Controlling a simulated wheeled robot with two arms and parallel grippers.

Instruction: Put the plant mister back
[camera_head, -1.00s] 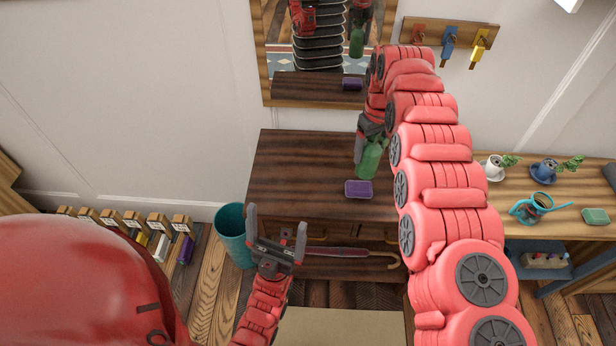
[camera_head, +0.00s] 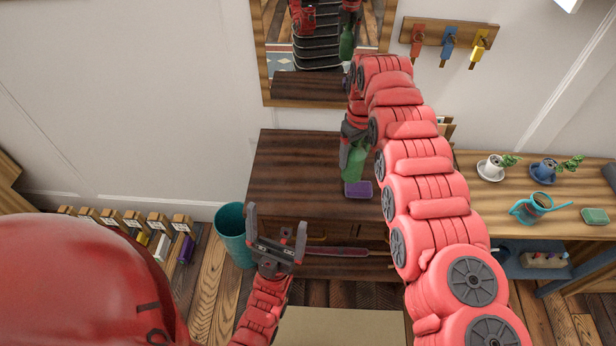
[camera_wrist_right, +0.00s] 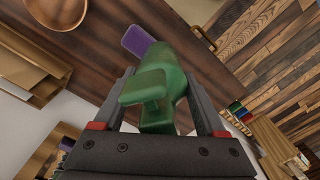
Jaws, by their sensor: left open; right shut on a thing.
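The green plant mister (camera_head: 355,163) is held upright over the dark wooden console table (camera_head: 285,175), beside a purple block-like item (camera_head: 358,189). My right gripper (camera_head: 352,138) is shut on it, partly hidden by my own right arm. In the right wrist view the mister (camera_wrist_right: 155,95) sits between both fingers of the right gripper (camera_wrist_right: 165,105), and the purple item (camera_wrist_right: 137,40) lies just beyond it. I cannot tell whether the mister touches the tabletop. My left gripper (camera_head: 278,240) is open and empty in front of the table.
A mirror (camera_head: 262,60) hangs behind the console. Hooks with keys (camera_head: 449,35) are on the wall. A teal bin (camera_head: 232,235) stands left of the console. At right, a side table (camera_head: 470,205) holds two potted plants, a teal watering can (camera_head: 535,207) and a green block (camera_head: 594,215).

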